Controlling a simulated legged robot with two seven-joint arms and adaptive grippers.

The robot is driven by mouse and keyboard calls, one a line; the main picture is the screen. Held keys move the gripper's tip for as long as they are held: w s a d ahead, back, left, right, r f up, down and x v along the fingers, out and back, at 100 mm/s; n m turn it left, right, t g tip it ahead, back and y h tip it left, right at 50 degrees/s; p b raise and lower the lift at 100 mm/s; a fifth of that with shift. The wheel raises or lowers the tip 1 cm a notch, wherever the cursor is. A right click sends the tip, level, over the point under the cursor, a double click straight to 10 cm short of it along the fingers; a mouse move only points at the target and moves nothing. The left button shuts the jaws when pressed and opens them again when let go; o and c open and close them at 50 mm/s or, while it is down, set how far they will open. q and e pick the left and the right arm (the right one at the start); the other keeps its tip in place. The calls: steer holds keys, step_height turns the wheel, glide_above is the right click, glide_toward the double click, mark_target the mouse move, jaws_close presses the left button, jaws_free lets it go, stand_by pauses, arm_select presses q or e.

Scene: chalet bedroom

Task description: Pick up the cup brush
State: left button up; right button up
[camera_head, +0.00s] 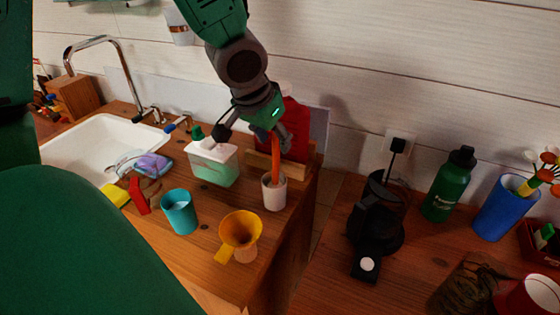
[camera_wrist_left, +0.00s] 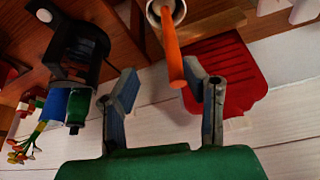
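An orange handle (camera_head: 276,160), which I take to be the cup brush, stands upright in a small white cup (camera_head: 274,195) near the counter's right edge; its lower end is hidden in the cup. My left gripper (camera_head: 278,135) is at the top of the handle. In the left wrist view the gripper (camera_wrist_left: 160,92) is open, with its fingers apart. The handle (camera_wrist_left: 172,50) reaches between them, close to the right finger; I cannot tell if they touch. My right gripper is not in view.
A red board (camera_head: 295,130) in a wooden holder stands right behind the cup. A soap dispenser (camera_head: 213,165), a teal cup (camera_head: 180,213) and a yellow funnel (camera_head: 240,230) are nearby. A black coffee maker (camera_head: 375,220) and a green bottle (camera_head: 448,187) stand to the right.

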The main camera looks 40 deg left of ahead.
mark_target(274, 155)
arm_select(q)
steer(key=f, duration=0.2)
steer(key=w+a+f, duration=0.1)
steer(key=f, duration=0.1)
steer(key=a+f+b, duration=0.1)
steer(key=f, duration=0.1)
steer(key=shift+w+a, duration=0.1)
steer(key=shift+w, duration=0.25)
steer(key=shift+w+d+f, duration=0.25)
steer(key=shift+w+f, duration=0.05)
steer(key=shift+s+a, duration=0.1)
steer(key=shift+s, duration=0.05)
steer(key=shift+a, duration=0.35)
jaws_close()
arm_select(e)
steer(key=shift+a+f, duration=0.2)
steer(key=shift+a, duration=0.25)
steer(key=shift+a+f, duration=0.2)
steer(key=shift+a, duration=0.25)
